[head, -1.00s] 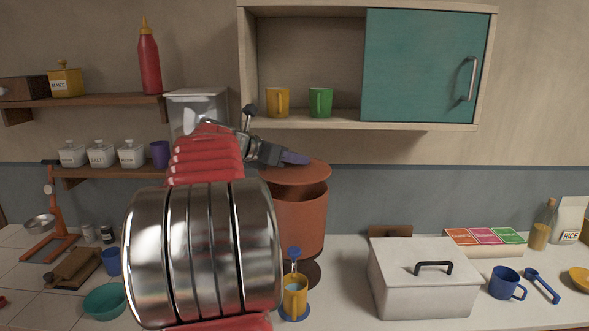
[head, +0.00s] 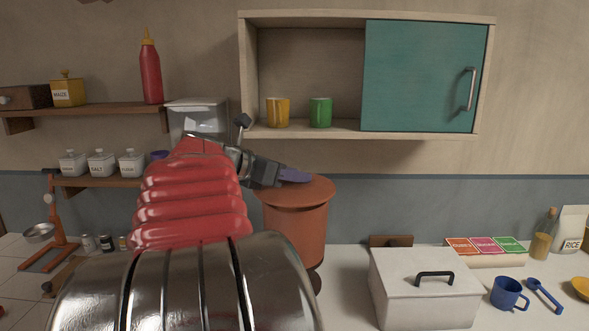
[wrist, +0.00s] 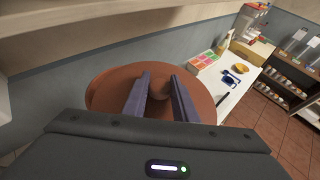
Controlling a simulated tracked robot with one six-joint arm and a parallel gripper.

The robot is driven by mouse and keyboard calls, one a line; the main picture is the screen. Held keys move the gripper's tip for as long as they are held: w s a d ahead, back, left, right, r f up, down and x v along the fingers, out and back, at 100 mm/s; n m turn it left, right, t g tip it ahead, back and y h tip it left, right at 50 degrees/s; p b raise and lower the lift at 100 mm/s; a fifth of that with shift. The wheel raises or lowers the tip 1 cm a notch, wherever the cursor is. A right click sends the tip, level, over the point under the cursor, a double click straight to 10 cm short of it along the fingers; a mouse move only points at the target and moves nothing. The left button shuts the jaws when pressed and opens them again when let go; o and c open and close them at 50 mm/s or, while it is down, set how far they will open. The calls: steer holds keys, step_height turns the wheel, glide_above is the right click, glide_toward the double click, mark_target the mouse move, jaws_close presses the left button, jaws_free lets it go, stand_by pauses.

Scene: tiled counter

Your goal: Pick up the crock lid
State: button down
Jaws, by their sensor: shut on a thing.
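The crock lid (head: 318,189) is a round, flat terracotta disc with a small knob. In the head view it sits at the top of the terracotta crock (head: 300,232), with no dark gap showing between them. In the wrist view the lid (wrist: 108,90) fills the middle and its knob (wrist: 160,88) is between the two fingers. My gripper (head: 296,175) reaches in from the left above the lid. It is shut on the lid's knob, as the wrist view of the gripper (wrist: 161,97) shows. My red and metal arm hides the crock's lower left.
An open wall cabinet (head: 310,131) with a yellow mug (head: 278,112) and a green mug (head: 320,112) hangs above. A white lidded box (head: 425,300) stands right of the crock. A blue mug (head: 508,293) and blue scoop (head: 544,295) lie farther right. Shelves are at left.

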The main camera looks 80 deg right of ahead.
mark_target(293, 192)
steer(key=a, duration=0.3)
steer(key=s+a, duration=0.1)
steer(key=a, duration=0.2)
steer(key=s+a, duration=0.1)
steer(key=a, duration=0.3)
steer(key=shift+s, duration=0.1)
